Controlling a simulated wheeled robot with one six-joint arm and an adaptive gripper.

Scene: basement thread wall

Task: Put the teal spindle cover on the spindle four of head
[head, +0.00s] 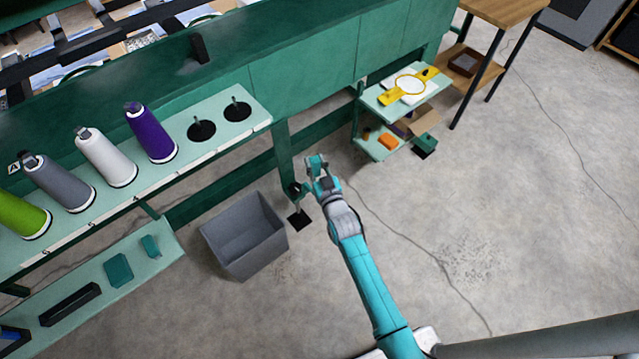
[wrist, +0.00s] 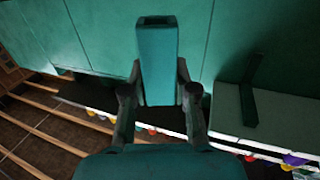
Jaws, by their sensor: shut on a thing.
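My gripper (head: 316,172) is in front of the green machine, right of the thread shelf. In the wrist view my gripper (wrist: 157,100) is shut on a teal, box-like spindle cover (wrist: 157,55) with a dark opening at its far end. The cover is held clear of the shelf; in the head view it is small and hard to make out. The thread shelf (head: 216,146) bears green, grey, white and purple (head: 150,132) cones, then two bare spindles on black discs, one (head: 201,130) beside the purple cone and one (head: 236,110) at the right end. I see no numbers marking the spindles.
A grey bin (head: 244,238) stands on the floor below the shelf. A lower shelf (head: 90,283) holds two teal-green pieces and a black tray. A small cart (head: 372,97) with a yellow hoop frame stands at the right. The floor right of my arm is clear.

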